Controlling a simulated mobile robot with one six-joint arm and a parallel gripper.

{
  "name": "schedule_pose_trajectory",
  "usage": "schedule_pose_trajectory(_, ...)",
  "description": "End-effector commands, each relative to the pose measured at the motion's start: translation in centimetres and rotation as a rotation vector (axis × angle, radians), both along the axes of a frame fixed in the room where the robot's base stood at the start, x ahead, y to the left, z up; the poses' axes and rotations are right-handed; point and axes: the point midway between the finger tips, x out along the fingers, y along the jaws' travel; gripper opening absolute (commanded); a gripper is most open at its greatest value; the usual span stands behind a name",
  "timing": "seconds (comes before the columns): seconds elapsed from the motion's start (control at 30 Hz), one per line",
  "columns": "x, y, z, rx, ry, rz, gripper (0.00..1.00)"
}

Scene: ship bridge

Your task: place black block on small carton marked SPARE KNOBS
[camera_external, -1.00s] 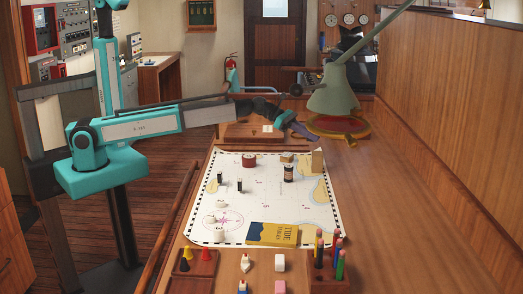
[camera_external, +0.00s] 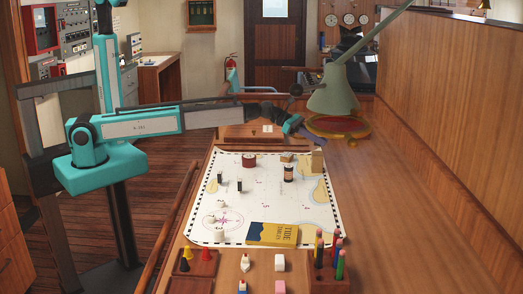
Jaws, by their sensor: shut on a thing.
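My gripper (camera_external: 301,132) is at the end of my outstretched arm, over the far part of the desk, just left of the green lamp. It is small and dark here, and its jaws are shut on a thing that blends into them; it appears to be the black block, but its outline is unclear. Two small brown cartons stand at the chart's far right: a low one (camera_external: 287,157) and a taller one (camera_external: 317,160). No marking on either can be read, so I cannot tell which is SPARE KNOBS. My gripper is beyond both and apart from them.
The chart (camera_external: 265,205) carries a yellow-and-blue book (camera_external: 272,233), a dark jar (camera_external: 288,173), a round red-brown tin (camera_external: 249,161) and several small pieces. The lamp (camera_external: 334,92) stands close right of my gripper. A pen holder (camera_external: 331,262) is at the front. Desk right of the chart is clear.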

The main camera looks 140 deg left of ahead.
Motion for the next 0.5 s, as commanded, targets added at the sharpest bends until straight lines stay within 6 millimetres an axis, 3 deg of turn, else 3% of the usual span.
schedule_pose_trajectory(0.2, 0.0, 0.0, -1.6, 0.000, 0.000, 0.000, 0.00)
schedule_pose_trajectory(0.5, 0.0, 0.0, -1.9, 0.001, 0.000, 0.000, 0.00)
